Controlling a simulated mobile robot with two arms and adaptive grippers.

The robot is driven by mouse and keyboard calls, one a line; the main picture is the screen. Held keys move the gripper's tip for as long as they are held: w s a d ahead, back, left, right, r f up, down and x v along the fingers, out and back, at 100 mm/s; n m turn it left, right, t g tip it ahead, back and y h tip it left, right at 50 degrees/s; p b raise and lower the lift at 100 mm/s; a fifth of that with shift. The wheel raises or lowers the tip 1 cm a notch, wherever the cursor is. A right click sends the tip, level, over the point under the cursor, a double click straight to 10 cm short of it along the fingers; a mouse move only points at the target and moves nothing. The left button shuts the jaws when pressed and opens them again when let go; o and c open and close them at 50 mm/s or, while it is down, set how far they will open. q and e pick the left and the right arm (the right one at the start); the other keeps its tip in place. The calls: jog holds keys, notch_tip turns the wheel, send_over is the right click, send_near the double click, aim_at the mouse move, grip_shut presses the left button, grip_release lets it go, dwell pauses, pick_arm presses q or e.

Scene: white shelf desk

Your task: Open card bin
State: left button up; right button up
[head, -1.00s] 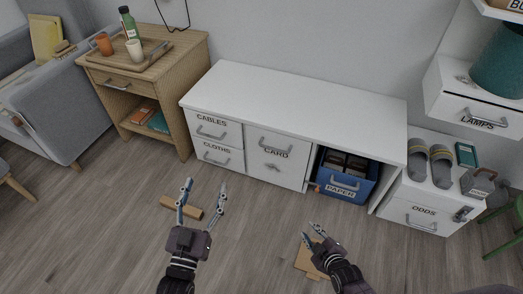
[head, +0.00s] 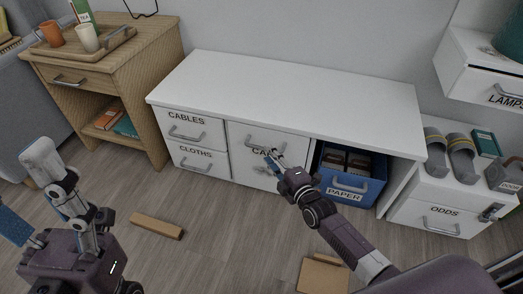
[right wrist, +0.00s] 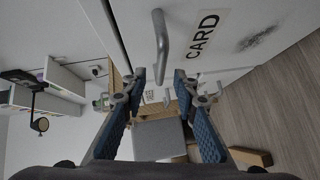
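The card bin (head: 243,148) is a white front labelled CARD in the low white cabinet. It looks shut, flush with the fronts beside it. Its grey bar handle (head: 263,143) is near its top edge; the handle (right wrist: 162,47) also shows in the right wrist view. My right gripper (head: 274,156) is in front of the bin, just below the handle in the head view, covering part of the label. In the right wrist view its fingers (right wrist: 160,77) are apart and empty, with the handle beyond the tips. My left gripper (head: 30,190) is at the lower left, fingers spread and empty.
Cables (head: 205,124) and cloths (head: 210,169) drawers are left of the bin. An open blue paper bin (head: 365,188) is to its right. A wooden block (head: 157,226) and a flat cardboard piece (head: 322,277) lie on the floor. A wooden side table (head: 140,62) stands left.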

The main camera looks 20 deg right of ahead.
aim_at(263, 149)
jog(key=shift+b+x, duration=1.1)
jog(key=shift+x, duration=1.65)
grip_shut()
jog(key=shift+f, duration=0.1)
